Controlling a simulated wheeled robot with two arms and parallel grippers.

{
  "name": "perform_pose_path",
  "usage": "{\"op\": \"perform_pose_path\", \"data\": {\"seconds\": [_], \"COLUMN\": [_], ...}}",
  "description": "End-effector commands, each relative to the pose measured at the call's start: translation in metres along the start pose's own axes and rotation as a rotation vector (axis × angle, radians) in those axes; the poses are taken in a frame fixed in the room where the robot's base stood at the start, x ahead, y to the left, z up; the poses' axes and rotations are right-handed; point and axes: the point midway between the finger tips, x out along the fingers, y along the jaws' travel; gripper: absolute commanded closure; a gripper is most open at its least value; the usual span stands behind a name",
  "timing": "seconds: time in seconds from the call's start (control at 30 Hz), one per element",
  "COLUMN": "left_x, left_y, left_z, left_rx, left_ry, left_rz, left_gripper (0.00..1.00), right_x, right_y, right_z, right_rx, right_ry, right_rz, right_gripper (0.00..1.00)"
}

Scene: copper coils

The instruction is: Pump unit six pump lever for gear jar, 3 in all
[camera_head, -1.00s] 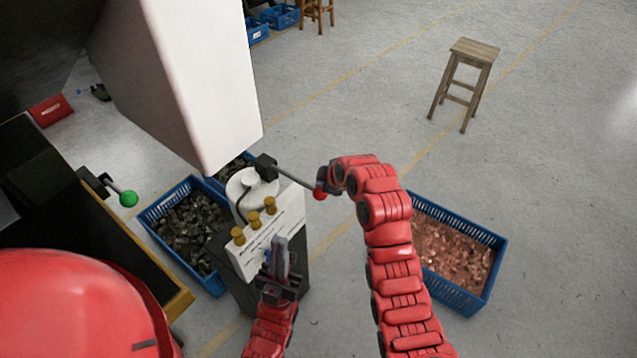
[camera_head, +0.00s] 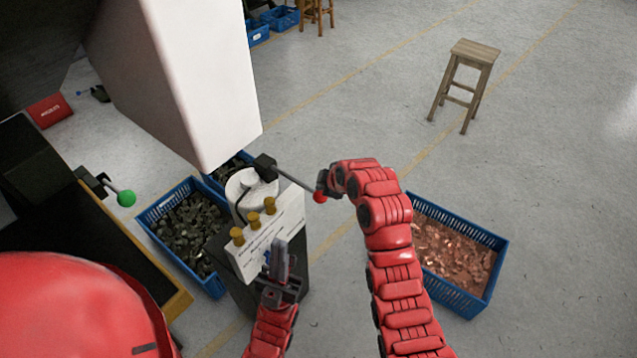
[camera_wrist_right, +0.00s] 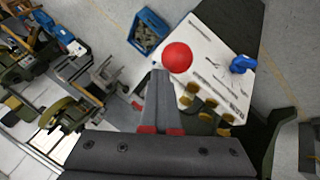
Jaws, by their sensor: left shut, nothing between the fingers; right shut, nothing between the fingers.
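The pump unit (camera_head: 277,233) has a white panel with several brass fittings and a round white top. Its pump lever (camera_head: 293,180) slants down to the right and ends in a red ball (camera_head: 320,196). My right gripper (camera_head: 325,184) is at the ball, partly hidden by its own arm. In the right wrist view its shut fingers (camera_wrist_right: 160,76) end right beside the red ball (camera_wrist_right: 177,57), not around it; whether they touch it I cannot tell. My left gripper (camera_head: 281,246) is shut and empty in front of the panel. A blue knob (camera_wrist_right: 242,64) shows on the panel. I cannot make out a gear jar.
A blue crate of dark scrap (camera_head: 152,222) stands left of the unit, and a blue crate of copper pieces (camera_head: 496,264) stands right. A lever with a green ball (camera_head: 126,198) is on the left machine. A wooden stool (camera_head: 475,50) stands on open floor.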

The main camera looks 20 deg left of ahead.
Motion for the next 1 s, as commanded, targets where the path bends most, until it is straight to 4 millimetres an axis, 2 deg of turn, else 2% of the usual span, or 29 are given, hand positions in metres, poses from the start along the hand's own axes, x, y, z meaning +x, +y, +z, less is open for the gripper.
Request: {"op": "perform_pose_path", "data": {"seconds": [1.0], "left_x": [-0.011], "left_y": [0.001], "left_z": [0.002], "left_rx": [0.000], "left_ry": [0.000], "left_rz": [0.000], "left_gripper": [1.00], "right_x": [0.010], "right_y": [-0.008], "right_z": [0.008], "right_rx": [0.001], "right_ry": [-0.004], "right_rz": [-0.004], "right_gripper": [1.00]}}
